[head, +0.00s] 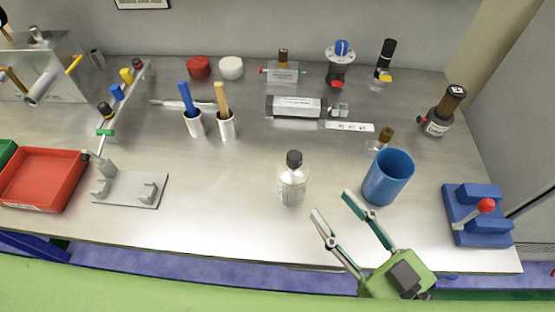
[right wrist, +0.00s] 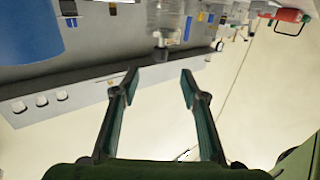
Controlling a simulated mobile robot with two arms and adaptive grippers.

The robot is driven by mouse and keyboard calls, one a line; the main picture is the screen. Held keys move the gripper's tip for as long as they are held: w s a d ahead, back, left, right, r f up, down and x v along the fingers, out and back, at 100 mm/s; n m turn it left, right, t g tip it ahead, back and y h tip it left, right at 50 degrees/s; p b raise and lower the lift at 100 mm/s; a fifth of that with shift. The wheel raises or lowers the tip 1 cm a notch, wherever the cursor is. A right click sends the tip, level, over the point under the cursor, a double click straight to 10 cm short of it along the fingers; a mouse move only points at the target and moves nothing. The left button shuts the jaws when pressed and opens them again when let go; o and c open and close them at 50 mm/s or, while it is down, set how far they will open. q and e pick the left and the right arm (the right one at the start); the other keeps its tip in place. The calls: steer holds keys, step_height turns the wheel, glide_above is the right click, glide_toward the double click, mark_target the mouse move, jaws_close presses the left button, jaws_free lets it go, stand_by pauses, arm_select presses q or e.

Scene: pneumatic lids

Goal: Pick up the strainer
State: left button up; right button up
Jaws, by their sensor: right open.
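I cannot tell for sure which piece is the strainer. Candidates are a dark cylinder with a white label (head: 297,106) lying at the middle back, a brown-topped body marked E2 (head: 440,118) at the right, and a small clear piece with a brown knob (head: 382,140) behind the blue cup. My right gripper (head: 333,203) is open and empty near the front edge, between a clear bottle (head: 292,184) and the blue cup (head: 388,178). Its two fingers also show spread apart in the right wrist view (right wrist: 160,71). My left gripper is not in view.
A blue block with a red-knobbed lever (head: 478,213) stands at the front right. A red tray (head: 40,180) and a grey bracket plate (head: 130,190) are at the left.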

mark_target(299, 166)
steer(key=x, duration=0.7)
steer(key=shift+w+a+r, duration=0.15)
steer(key=shift+w+a, duration=0.05)
steer(key=shift+w, duration=0.15)
steer(key=shift+w+a, duration=0.45)
steer(key=shift+w, duration=0.05)
steer(key=p+x, duration=0.1)
steer(key=x, duration=0.2)
steer(key=shift+w+a, duration=0.15)
steer(key=shift+a, duration=0.05)
steer(key=shift+w+a+f+p, duration=0.2)
steer(key=shift+w+a+p, duration=0.05)
steer(key=shift+w+p, duration=0.1)
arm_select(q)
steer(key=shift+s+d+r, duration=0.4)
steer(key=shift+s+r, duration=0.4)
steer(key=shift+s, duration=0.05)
arm_select(e)
jaws_close()
